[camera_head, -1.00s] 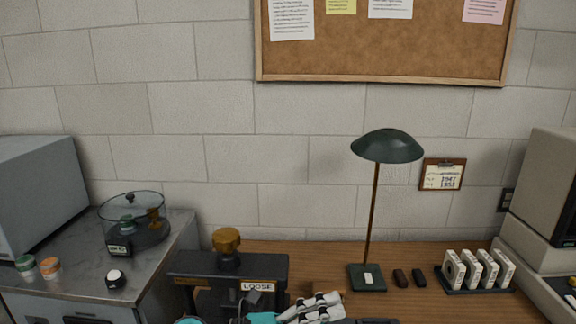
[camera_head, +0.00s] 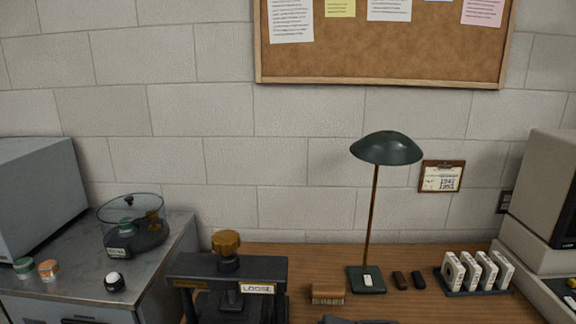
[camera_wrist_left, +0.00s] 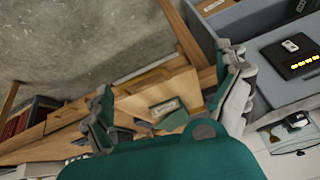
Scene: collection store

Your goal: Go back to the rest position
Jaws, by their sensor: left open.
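My left gripper (camera_wrist_left: 168,100) shows only in the left wrist view. Its two grey fingers are spread wide apart, with nothing between them. The teal wrist housing fills the bottom of that view. Beyond the fingers, the wooden desk (camera_wrist_left: 150,78) with drawers appears tilted, at some distance. In the head view, neither gripper shows now. My right gripper is in no view.
The head view shows a dark press (camera_head: 228,268) labelled LOOSE, a brown block (camera_head: 328,293), a green lamp (camera_head: 386,148) and a rack of white pieces (camera_head: 478,272). A metal cabinet (camera_head: 180,232) with a glass-covered device (camera_head: 132,225) stands left. The wrist view shows grey floor (camera_wrist_left: 80,40).

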